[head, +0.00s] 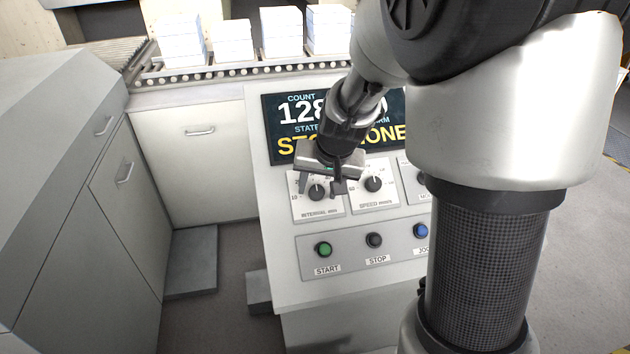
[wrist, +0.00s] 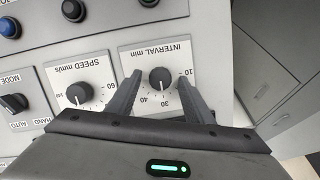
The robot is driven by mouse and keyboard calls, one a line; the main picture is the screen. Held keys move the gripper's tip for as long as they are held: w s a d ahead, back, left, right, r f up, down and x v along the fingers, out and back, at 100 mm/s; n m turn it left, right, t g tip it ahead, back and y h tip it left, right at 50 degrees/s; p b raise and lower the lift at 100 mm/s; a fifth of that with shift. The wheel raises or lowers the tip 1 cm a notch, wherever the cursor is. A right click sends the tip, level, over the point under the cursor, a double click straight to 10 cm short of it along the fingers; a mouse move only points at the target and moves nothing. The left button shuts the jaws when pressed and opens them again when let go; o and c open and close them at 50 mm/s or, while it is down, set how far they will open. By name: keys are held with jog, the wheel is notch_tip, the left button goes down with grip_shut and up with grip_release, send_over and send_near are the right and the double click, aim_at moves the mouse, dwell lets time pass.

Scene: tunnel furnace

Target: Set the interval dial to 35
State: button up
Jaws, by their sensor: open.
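The interval dial (head: 317,193) is a round black knob on a white plate labelled INTERVAL min, on the sloped control panel. In the wrist view the dial (wrist: 160,80) appears upside down, with 10, 30 and 40 readable around it. Its pointer is too small to read exactly. My gripper (head: 319,188) is open in front of this plate. In the wrist view its fingers (wrist: 160,78) stand on either side of the knob, with visible gaps. The right finger covers part of the scale near 20.
The speed dial (head: 373,184) is close on the right, and the mode switch (wrist: 14,103) lies beyond it. Start (head: 323,249), stop (head: 374,240) and jog (head: 420,230) buttons sit below. My arm partly covers the display (head: 285,120). White boxes (head: 233,40) stand on the rear conveyor.

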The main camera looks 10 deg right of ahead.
jog(key=c, duration=1)
jog(key=shift+d+f+m+b, duration=0.1)
jog(key=shift+f+m+b, duration=0.15)
jog(key=shift+m+b, duration=0.75)
jog(key=shift+c, duration=0.2)
jog(key=shift+m+y+b, duration=0.3)
jog(key=shift+m+y, duration=0.1)
jog(key=shift+m, duration=0.3)
jog(key=shift+r+m, duration=0.25)
jog(key=shift+m, duration=0.25)
jog(key=o, duration=1)
jog(key=shift+o, duration=0.2)
